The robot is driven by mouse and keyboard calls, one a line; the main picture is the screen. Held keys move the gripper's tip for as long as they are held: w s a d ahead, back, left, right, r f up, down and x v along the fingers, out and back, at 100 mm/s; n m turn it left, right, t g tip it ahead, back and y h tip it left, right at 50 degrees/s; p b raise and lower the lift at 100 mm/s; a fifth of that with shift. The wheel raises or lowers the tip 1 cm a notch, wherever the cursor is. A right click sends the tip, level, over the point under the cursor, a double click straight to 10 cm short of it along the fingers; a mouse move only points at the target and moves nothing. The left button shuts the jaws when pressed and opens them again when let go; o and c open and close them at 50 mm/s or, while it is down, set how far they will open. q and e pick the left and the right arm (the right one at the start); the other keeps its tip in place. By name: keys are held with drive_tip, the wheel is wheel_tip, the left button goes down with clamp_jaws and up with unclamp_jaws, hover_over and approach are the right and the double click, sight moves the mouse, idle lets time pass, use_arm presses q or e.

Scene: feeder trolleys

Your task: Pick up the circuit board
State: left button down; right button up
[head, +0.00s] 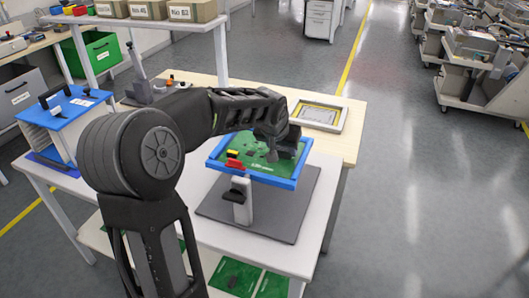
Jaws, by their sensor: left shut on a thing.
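A green circuit board (257,166) lies in a blue frame (260,179), held tilted on a white stand (242,207) over a dark grey mat (280,221). Red, yellow and black parts show at the board's left side. My left gripper (274,153) reaches over the board from behind and is shut at its back right part. The arm and gripper body hide some of the back edge, and the fingertips' exact contact is hard to see. My right gripper is out of view.
More green boards (236,277) lie on the lower shelf. A framed tray (319,115) lies on the wooden table behind. A blue-topped box (66,108) stands at left. Boxes (193,10) line the upper shelf. Loaded trolleys (483,62) stand far right; the floor between is clear.

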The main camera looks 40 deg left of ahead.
use_arm(q)
drive_tip(key=shift+r, duration=0.15)
wheel_tip(320, 180, up, 10)
idle(0.6)
idle(0.5)
